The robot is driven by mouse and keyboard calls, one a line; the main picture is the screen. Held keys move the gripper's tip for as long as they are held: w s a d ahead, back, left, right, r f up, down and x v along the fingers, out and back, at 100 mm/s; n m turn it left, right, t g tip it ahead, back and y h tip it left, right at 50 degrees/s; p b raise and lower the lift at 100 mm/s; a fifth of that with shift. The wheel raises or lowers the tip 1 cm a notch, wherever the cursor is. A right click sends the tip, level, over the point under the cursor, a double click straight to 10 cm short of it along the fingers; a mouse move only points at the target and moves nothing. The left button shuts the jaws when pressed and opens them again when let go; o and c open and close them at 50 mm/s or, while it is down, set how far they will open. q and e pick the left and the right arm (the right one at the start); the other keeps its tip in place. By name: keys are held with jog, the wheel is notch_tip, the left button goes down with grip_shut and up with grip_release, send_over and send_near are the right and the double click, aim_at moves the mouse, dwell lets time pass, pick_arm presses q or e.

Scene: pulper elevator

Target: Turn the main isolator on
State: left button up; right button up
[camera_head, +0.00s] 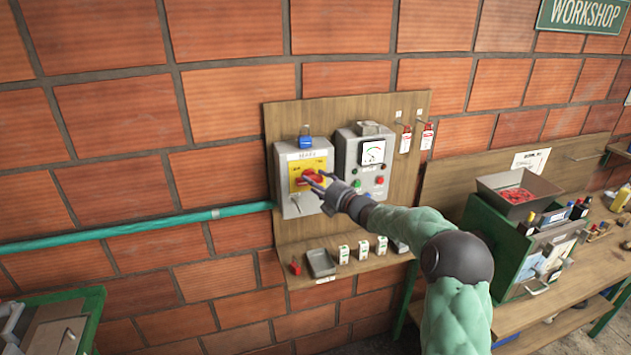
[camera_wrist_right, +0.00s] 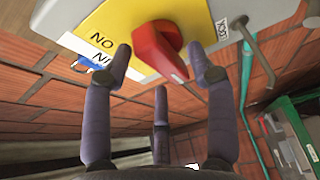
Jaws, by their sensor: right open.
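The main isolator is a grey wall box (camera_head: 287,190) with a yellow plate and a red rotary handle (camera_head: 313,176). In the right wrist view the red handle (camera_wrist_right: 158,52) stands out from the yellow plate (camera_wrist_right: 112,32), its narrow end pointing down and slightly right. My right gripper (camera_head: 314,183) is in front of the handle. In the wrist view the open fingers of the right gripper (camera_wrist_right: 165,65) lie on both sides of the handle, with gaps visible, and a third finger is below. My left gripper is not in view.
A blue padlock (camera_head: 305,141) is on the isolator's upper part. A meter box (camera_head: 347,150) with buttons stands close on its right. Below is a shelf (camera_head: 348,268) with small boxes and a tray (camera_head: 320,263). A workbench (camera_head: 520,320) with a green crate is at right.

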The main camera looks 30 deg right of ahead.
jog(key=shift+w, duration=0.3)
grip_shut()
jog(key=shift+a+f+m+t+h+b, duration=0.2)
jog(key=shift+m+t+h+b, duration=0.8)
jog(key=shift+m+b, duration=2.8)
jog(key=shift+d+f+m+t+h+b, duration=0.1)
jog(key=shift+f+m+t+h+b, duration=0.25)
jog(key=shift+m+h+b, duration=2.4)
jog(key=shift+a+f+m+t+h+b, duration=0.25)
jog(key=shift+m+t+b, duration=0.4)
jog(key=shift+m+b, duration=4.25)
jog(key=shift+d, duration=0.15)
